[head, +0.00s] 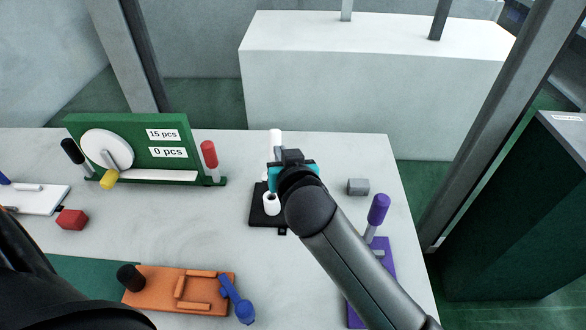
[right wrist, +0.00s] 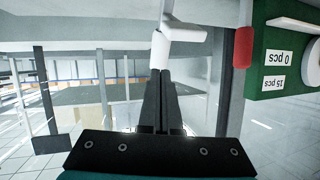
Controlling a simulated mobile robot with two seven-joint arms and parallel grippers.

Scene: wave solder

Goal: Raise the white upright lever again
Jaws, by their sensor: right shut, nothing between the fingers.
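The white lever's handle (head: 275,140) stands up just behind my right gripper (head: 290,156) in the head view. The gripper and its teal body hide its lower part. A short white cylinder (head: 270,203) stands on the black base (head: 257,216) in front. In the right wrist view the white lever (right wrist: 181,32) shows as a pale bent shape beyond the fingertips (right wrist: 160,72). The fingers are shut with nothing between them, their tips at or very close to the white part; I cannot tell whether they touch. My left gripper is not in view.
A green panel (head: 155,128) with a white dial and a red-handled lever (head: 209,155) stands to the left. A grey block (head: 358,187) and a purple lever (head: 378,210) are to the right. An orange fixture (head: 165,291) with a blue handle (head: 244,311) lies in front.

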